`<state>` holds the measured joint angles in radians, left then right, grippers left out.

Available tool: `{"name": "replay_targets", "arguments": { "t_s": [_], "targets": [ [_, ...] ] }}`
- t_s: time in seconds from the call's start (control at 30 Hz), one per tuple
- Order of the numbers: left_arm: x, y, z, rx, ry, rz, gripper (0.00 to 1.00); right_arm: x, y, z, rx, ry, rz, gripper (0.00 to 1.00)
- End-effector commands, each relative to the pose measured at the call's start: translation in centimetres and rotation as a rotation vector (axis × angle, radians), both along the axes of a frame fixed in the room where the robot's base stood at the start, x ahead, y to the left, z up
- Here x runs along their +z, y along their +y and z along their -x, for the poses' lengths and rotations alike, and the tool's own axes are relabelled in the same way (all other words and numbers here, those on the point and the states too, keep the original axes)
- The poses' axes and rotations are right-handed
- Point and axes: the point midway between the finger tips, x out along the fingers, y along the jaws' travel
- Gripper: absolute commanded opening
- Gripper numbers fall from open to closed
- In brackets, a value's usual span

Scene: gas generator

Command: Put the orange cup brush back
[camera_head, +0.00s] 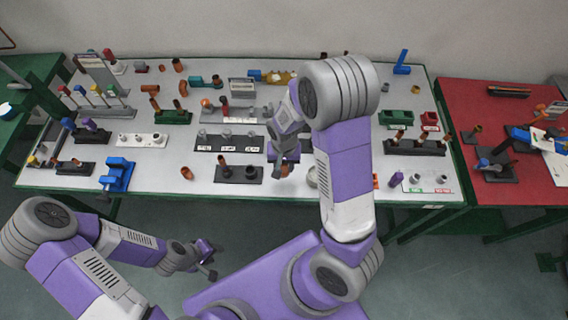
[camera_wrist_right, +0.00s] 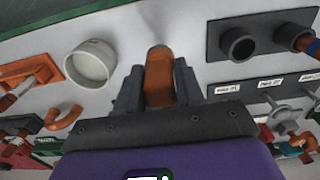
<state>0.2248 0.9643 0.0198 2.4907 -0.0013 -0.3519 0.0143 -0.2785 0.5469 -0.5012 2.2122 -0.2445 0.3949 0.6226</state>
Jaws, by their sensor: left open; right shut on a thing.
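My right gripper (camera_head: 285,165) is over the front middle of the grey table. It is shut on an orange-brown piece with a greyish rounded end, which looks like the orange cup brush (camera_wrist_right: 159,80); the piece sits between both fingers in the right wrist view. In the head view the held piece is small and mostly hidden by the gripper. Whether it touches the table I cannot tell. My left gripper (camera_head: 208,262) is open and empty, in front of the table and below its edge.
A black block with sockets (camera_wrist_right: 260,44) stands beside the right gripper, with a labelled dark strip (camera_wrist_right: 268,86) behind it. A white round cup (camera_wrist_right: 91,63) is on the other side. Several blocks and pipe pieces crowd the table (camera_head: 150,180). A red table (camera_head: 470,110) stands at right.

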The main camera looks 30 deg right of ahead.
Motion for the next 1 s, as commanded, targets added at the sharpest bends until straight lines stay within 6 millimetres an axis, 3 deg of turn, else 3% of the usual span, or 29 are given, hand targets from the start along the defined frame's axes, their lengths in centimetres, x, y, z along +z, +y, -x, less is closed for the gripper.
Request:
{"name": "replay_targets", "arguments": {
  "t_s": [1.0],
  "targets": [
    [-2.6,0.0,0.0,0.000,0.000,0.000,0.43,-3.2,0.0,0.0,0.000,0.000,0.000,0.15]
  ]
}}
